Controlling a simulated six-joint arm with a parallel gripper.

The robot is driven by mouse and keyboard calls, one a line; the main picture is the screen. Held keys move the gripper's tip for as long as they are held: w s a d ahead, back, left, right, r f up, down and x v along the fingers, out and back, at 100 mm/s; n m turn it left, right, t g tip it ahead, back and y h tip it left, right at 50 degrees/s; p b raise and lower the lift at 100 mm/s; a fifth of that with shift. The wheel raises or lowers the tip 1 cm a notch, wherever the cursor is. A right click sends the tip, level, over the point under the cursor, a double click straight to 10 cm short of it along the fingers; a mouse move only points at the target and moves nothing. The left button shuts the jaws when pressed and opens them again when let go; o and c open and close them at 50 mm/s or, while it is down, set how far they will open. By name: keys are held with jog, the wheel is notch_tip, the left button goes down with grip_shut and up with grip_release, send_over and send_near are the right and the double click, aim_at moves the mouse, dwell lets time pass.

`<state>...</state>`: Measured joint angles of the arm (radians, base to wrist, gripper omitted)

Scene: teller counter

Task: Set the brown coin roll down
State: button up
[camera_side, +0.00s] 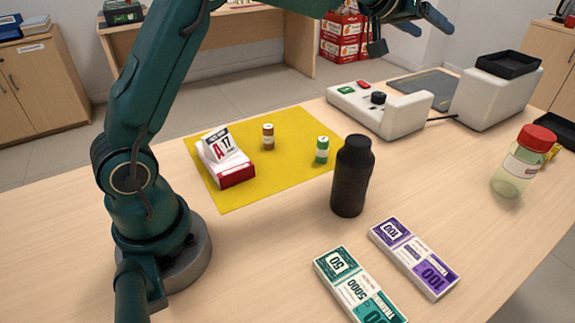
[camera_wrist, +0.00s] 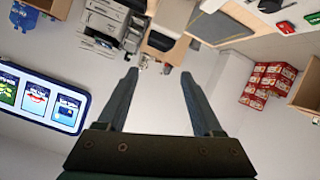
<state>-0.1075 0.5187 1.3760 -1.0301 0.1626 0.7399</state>
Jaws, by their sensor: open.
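The brown coin roll (camera_side: 268,137) stands upright on the yellow mat (camera_side: 228,198), near its back edge. My gripper (camera_side: 430,24) is high up at the top right in the side view, far from the roll and partly cut off by the picture edge. In the wrist view my gripper (camera_wrist: 160,92) has its two fingers apart with nothing between them. The wrist camera looks out into the room, and the coin roll does not show there.
Green (camera_side: 356,287) and purple (camera_side: 414,257) banknote bundles lie in front. A red-lidded jar (camera_side: 523,162) and white machines (camera_side: 380,107) stand to the right.

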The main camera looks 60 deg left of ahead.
jog(key=s+a+f+m+g+h, duration=0.1)
jog(key=s+a+f+m+g, duration=0.2)
jog(key=s+a+m+g, duration=0.15)
jog(key=g+y, duration=0.2)
jog(key=g, duration=0.7)
send_over(268, 126)
notch_tip(268, 126, down, 6)
notch_tip(268, 126, down, 16)
jog(key=shift+s+r, duration=0.1)
jog(key=shift+r, duration=0.1)
grip_shut()
